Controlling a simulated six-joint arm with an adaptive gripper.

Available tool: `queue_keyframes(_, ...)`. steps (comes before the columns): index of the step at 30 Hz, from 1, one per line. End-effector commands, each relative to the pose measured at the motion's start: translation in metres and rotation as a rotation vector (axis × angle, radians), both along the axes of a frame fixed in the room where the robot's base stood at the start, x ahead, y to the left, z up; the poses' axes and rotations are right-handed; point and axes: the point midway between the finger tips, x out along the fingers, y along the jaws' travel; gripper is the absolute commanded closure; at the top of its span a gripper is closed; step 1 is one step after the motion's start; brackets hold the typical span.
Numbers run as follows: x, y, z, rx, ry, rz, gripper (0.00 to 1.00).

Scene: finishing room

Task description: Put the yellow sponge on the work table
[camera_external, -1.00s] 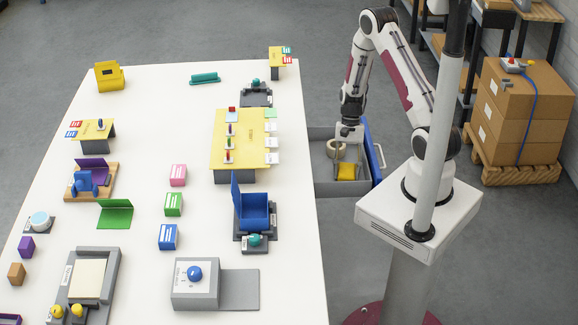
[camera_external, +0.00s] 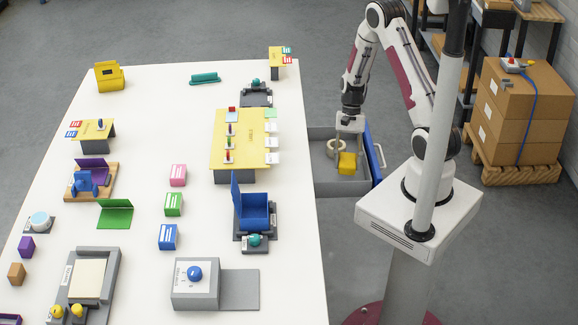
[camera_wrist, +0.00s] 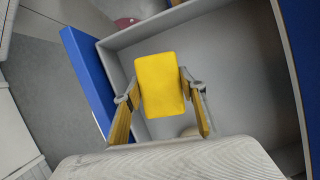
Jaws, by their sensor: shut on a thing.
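The yellow sponge (camera_external: 347,163) is a small yellow block over the open grey drawer (camera_external: 322,188) at the table's right side. My gripper (camera_external: 349,143) is above the drawer and shut on the sponge. In the wrist view the sponge (camera_wrist: 161,84) sits between the two fingertips of my gripper (camera_wrist: 160,92), with the drawer floor below it. The work table (camera_external: 140,185) is the long white surface left of the drawer.
A beige ring (camera_external: 333,149) lies in the drawer beside the sponge. The drawer has a blue front (camera_external: 371,150) with a handle. The table's middle strip has free room.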

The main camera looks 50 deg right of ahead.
Motion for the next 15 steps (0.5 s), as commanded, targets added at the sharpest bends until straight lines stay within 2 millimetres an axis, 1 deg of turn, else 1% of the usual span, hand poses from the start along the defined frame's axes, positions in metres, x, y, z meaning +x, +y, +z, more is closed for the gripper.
queue_keyframes(1, 0.001, 0.000, 0.007, -0.001, -0.004, 0.000, 0.73)
queue_keyframes(6, 0.001, 0.000, 0.028, -0.001, -0.004, 0.000, 0.73)
queue_keyframes(12, 0.001, 0.000, 0.047, -0.001, -0.003, -0.001, 0.73)
queue_keyframes(15, 0.001, 0.000, 0.053, -0.001, -0.003, -0.001, 0.73)
